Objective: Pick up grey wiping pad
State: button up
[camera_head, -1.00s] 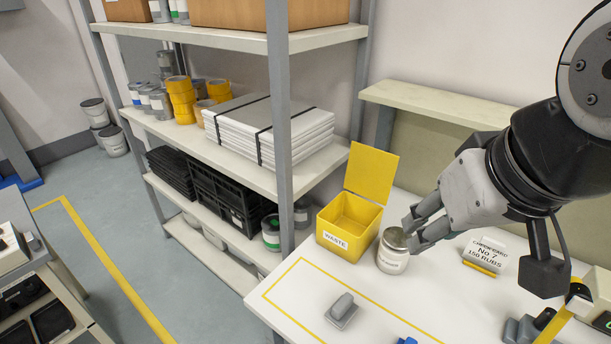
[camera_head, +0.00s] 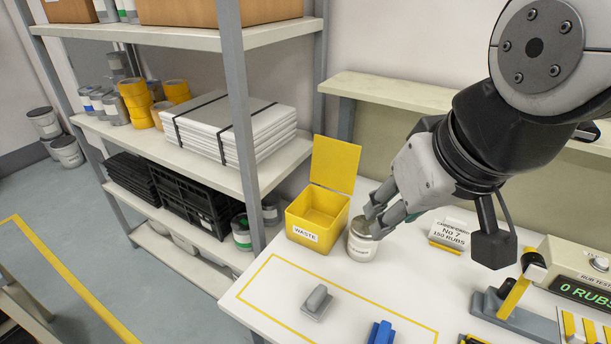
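A grey wiping pad (camera_head: 317,302) with a raised rounded grip lies on the white bench, inside a yellow outlined area. My gripper (camera_head: 372,221) is above the bench, to the upper right of the pad and well apart from it. Its fingertips are beside and partly in front of the lid of a small labelled jar (camera_head: 361,245). Whether the fingers are open or touch the jar is not clear from this angle.
A yellow WASTE bin (camera_head: 314,228) with its lid up stands left of the jar. A blue block (camera_head: 381,333) lies right of the pad. A sign (camera_head: 450,234) and a rub tester (camera_head: 575,270) stand right. A shelf post (camera_head: 238,120) rises left of the bench.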

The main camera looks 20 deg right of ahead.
aim_at(315, 306)
jog(key=k+l+u, duration=0.15)
jog(key=k, duration=0.35)
jog(key=k+l+u, duration=0.15)
jog(key=k, duration=0.4)
